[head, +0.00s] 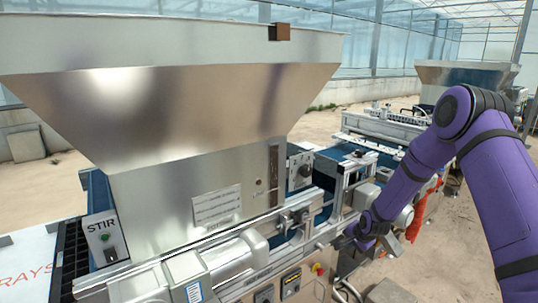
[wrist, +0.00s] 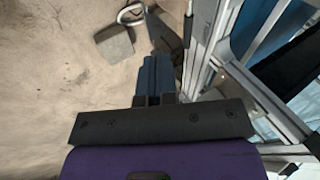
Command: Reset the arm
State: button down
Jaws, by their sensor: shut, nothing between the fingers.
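My purple arm comes in from the right in the head view and bends down to the side of the seeder. My gripper (head: 354,236) is low there, beside the machine's metal frame, and its fingertips are hard to make out. In the wrist view my gripper (wrist: 156,62) shows two blue fingers side by side, shut and empty. They point over bare sandy ground, just left of the metal frame (wrist: 235,75). I see no gap between the fingers and nothing held.
The seeder's large metal hopper (head: 170,95) fills the left and centre. A STIR switch box (head: 104,240) is at lower left. A red and yellow button (head: 318,268) is on the near side. A second hopper (head: 465,75) stands behind. Open sandy floor lies left in the wrist view.

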jog(key=s+r+n+h, duration=0.15)
jog(key=s+r, duration=0.35)
jog(key=r, duration=0.6)
jog(key=s+r+n, duration=0.2)
jog(key=s+r, duration=0.3)
jog(key=r, duration=0.6)
jog(key=s+r+n+h, duration=0.15)
jog(key=s+r, duration=0.35)
jog(key=r, duration=0.6)
jog(key=s+r+n, duration=0.2)
jog(key=s+r, duration=0.3)
jog(key=s, duration=1)
jog(key=s+r+n+y, duration=0.1)
jog(key=s+r+n, duration=0.2)
jog(key=s, duration=1.3)
notch_tip(320, 180, up, 3)
jog(key=shift+d+f+g, duration=0.15)
jog(key=shift+d+g, duration=0.25)
